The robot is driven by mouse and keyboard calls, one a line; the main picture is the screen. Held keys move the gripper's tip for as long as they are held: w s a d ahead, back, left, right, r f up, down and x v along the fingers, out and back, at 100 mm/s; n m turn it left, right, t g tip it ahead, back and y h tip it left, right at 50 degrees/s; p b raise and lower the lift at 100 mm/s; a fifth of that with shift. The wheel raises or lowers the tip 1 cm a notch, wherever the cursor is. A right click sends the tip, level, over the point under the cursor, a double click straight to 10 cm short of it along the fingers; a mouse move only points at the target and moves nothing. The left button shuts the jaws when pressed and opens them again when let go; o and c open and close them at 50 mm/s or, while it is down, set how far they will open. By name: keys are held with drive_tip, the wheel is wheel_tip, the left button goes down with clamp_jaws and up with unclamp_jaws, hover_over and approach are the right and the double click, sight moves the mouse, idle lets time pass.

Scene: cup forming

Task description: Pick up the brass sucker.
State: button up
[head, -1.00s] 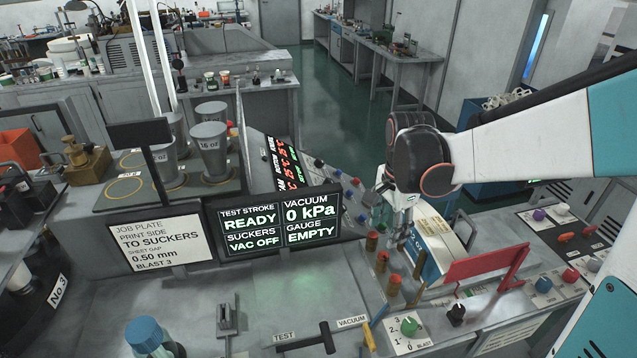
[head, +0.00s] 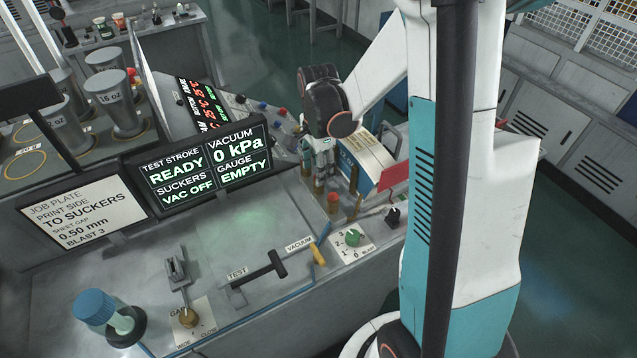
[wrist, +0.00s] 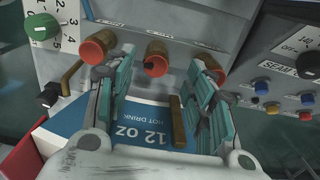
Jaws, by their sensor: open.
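Several short brass pieces with orange-red ends stand in a row on the machine top. In the wrist view one is at left (wrist: 98,47), one in the middle (wrist: 157,55) and one at right (wrist: 207,72). I cannot tell for sure which is the brass sucker. My gripper (wrist: 155,66) is open, its teal fingers on either side of the middle piece in the picture. I see no contact. In the head view my gripper (head: 319,165) points down over the row, partly hiding it. A brass piece with a red top (head: 333,202) stands in front of it.
A blue and white cup box (head: 366,158) stands close to the right of the gripper. A green knob (head: 352,237) and a black T-handle (head: 265,268) are nearer. The display (head: 198,172) reads VAC OFF. The pale plate behind the T-handle is clear.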

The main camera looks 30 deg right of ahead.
drive_tip(key=f+b, duration=0.1)
drive_tip(key=f, duration=0.4)
drive_tip(key=shift+s, duration=0.2)
drive_tip(key=c, duration=1.2)
